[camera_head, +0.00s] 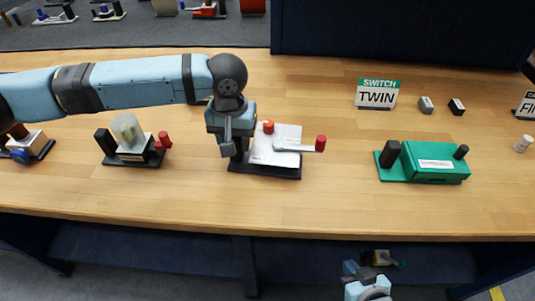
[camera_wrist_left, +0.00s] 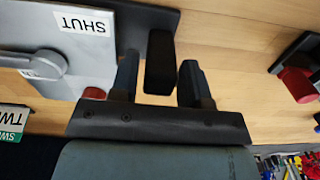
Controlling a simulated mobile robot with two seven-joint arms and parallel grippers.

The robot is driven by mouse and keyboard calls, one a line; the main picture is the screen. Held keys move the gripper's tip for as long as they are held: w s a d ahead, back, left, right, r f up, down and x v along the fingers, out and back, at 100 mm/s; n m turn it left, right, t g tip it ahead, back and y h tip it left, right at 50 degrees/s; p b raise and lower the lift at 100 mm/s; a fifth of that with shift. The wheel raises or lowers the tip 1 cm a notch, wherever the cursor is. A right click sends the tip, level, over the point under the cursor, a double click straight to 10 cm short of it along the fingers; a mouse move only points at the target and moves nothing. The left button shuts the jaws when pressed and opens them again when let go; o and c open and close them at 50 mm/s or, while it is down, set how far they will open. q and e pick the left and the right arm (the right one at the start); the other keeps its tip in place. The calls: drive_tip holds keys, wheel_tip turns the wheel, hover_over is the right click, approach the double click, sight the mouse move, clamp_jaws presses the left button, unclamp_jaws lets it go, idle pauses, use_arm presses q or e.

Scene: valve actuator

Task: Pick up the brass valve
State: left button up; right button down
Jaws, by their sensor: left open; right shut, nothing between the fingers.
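I cannot make out a clearly brass valve in either view. A pale grey valve unit (camera_head: 275,150) with a lever and red-ended handle (camera_head: 321,143) stands on a black base mid-table. It also shows in the left wrist view (camera_wrist_left: 85,52), with a SHUT label. My left gripper (camera_head: 231,147) is open at the unit's left end. In the left wrist view its fingers (camera_wrist_left: 159,72) appear either side of a black block (camera_wrist_left: 160,48); contact is unclear. My right gripper (camera_head: 366,268) is low, in front of the table, shut and partly cut off.
A green unit (camera_head: 430,163) stands to the right, and a unit with a clear dome (camera_head: 128,130) to the left. A TWIN sign (camera_head: 377,93) and two small blocks (camera_head: 426,104) are behind. The wooden table (camera_head: 330,205) is clear along its front.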

use_arm(q)
drive_tip(key=shift+w+f, duration=0.1)
drive_tip(key=shift+f, duration=1.3)
clamp_jaws()
drive_tip(key=shift+r, duration=0.1)
wheel_tip(320, 180, up, 9)
drive_tip(key=shift+f, duration=4.15)
